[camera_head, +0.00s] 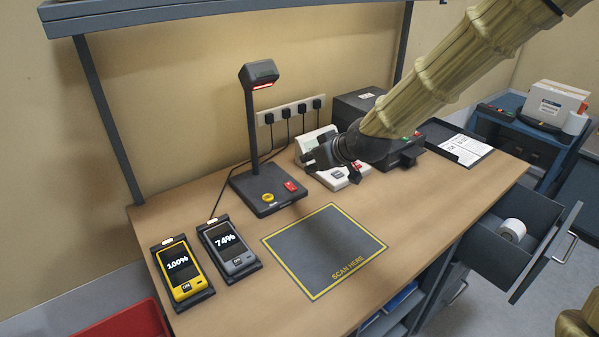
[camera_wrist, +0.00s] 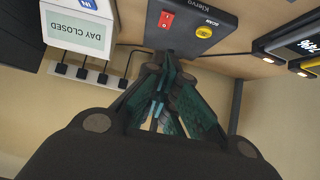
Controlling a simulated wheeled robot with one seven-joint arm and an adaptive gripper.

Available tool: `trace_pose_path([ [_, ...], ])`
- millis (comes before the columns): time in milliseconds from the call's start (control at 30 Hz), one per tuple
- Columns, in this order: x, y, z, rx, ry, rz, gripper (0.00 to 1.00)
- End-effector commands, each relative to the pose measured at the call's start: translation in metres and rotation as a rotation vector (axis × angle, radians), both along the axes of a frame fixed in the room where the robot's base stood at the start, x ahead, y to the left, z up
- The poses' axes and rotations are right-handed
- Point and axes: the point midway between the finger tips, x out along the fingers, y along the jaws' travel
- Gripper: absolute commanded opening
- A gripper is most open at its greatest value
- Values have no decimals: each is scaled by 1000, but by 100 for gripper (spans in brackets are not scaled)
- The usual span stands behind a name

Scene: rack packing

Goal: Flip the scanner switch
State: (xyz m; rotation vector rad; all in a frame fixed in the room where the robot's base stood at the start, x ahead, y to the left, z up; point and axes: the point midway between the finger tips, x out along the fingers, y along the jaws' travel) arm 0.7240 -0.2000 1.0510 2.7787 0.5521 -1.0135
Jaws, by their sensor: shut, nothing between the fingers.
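The scanner (camera_head: 268,190) stands on the desk, with a dark base, a tall post and a head showing a red light strip. Its red rocker switch (camera_head: 290,186) is at the right of the base, beside a yellow button (camera_head: 267,198). In the wrist view the red switch (camera_wrist: 166,20) and the yellow button (camera_wrist: 204,32) show at the top. My gripper (camera_head: 312,158) is shut and empty, above and to the right of the scanner base in the head view. In the wrist view its fingertips (camera_wrist: 160,62) are just below the switch, apart from it as far as I can tell.
A white device (camera_head: 335,178) stands behind my gripper, partly hidden by it. Two handhelds in cradles, yellow (camera_head: 180,270) and grey (camera_head: 229,250), sit at left. The "SCAN HERE" mat (camera_head: 322,250) is clear. An open drawer (camera_head: 508,245) juts out at right.

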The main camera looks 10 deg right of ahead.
Motion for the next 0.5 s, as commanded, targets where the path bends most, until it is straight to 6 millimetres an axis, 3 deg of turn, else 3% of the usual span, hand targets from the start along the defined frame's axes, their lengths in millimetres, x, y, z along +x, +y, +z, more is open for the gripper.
trace_pose_path([
  [500, 10, -5, 0, 8, -36, -3, 0],
])
